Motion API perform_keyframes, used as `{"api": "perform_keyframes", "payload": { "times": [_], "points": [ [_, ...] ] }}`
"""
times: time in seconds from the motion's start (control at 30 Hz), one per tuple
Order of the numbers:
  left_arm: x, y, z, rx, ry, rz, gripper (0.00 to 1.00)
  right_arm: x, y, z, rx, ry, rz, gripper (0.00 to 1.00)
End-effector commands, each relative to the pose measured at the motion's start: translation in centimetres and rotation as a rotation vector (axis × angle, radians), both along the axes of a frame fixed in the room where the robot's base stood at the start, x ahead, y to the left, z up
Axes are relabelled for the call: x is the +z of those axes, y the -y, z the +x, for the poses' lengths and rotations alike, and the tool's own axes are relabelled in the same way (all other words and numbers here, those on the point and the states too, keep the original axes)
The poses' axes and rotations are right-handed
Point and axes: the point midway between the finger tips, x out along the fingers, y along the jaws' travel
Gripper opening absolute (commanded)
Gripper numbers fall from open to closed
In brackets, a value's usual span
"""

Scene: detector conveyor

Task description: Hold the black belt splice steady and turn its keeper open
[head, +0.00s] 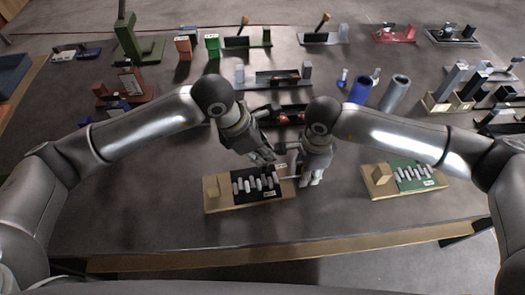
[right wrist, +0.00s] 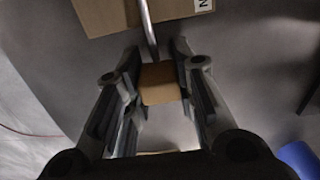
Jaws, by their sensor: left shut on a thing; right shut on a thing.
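The black belt splice (head: 242,178) lies on a wooden board (head: 217,202) near the front middle of the table, with several pale rollers across it. My left gripper (head: 264,160) reaches down to its far edge and is shut there; its fingertips are partly hidden. My right gripper (head: 312,182) is at the board's right end. In the right wrist view, its fingers (right wrist: 158,55) are shut on a tan block-shaped knob (right wrist: 160,83) at the end of a metal rod (right wrist: 148,28). The rod runs to the board. I take this as the keeper; its turn angle cannot be told.
A similar splice on a green base (head: 410,188) sits to the right on its own board. Blue (head: 360,90) and grey (head: 395,92) cylinders stand behind it. Several fixtures line the back. The table is clear left of the black splice.

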Motion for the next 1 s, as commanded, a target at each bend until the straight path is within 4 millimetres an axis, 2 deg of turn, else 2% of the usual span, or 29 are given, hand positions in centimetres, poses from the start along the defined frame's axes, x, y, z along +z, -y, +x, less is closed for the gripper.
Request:
{"api": "perform_keyframes", "payload": {
  "times": [0.07, 0.1, 0.23, 0.53, 0.67, 1.0],
  "points": [
    [-0.1, 0.0, 0.0, 0.002, -0.002, -0.001, 0.0, 0.0, -0.1, 0.0, 0.001, 0.0, 0.002, 0.0],
    [-0.1, 0.0, 0.0, 0.002, -0.002, -0.001, 0.15, 0.0, -0.1, 0.0, 0.001, 0.0, 0.002, 0.0],
    [0.0, 0.0, 0.0, 0.001, -0.002, 0.0, 0.31, 0.0, -0.1, 0.0, 0.001, 0.0, 0.002, 0.0],
    [0.0, 0.0, 0.0, 0.001, -0.001, 0.0, 0.31, 0.0, -0.1, 0.0, 0.001, 0.0, 0.002, 0.0],
    [0.9, -0.3, 0.0, 0.0, 0.001, -0.002, 0.31, 0.0, -0.1, 0.0, 0.001, 0.0, 0.002, 0.0],
    [7.2, -2.9, -0.6, 0.002, 0.004, -0.001, 0.31, 0.0, -0.1, 0.0, 0.001, 0.0, 0.001, 0.0]
  ]
}}
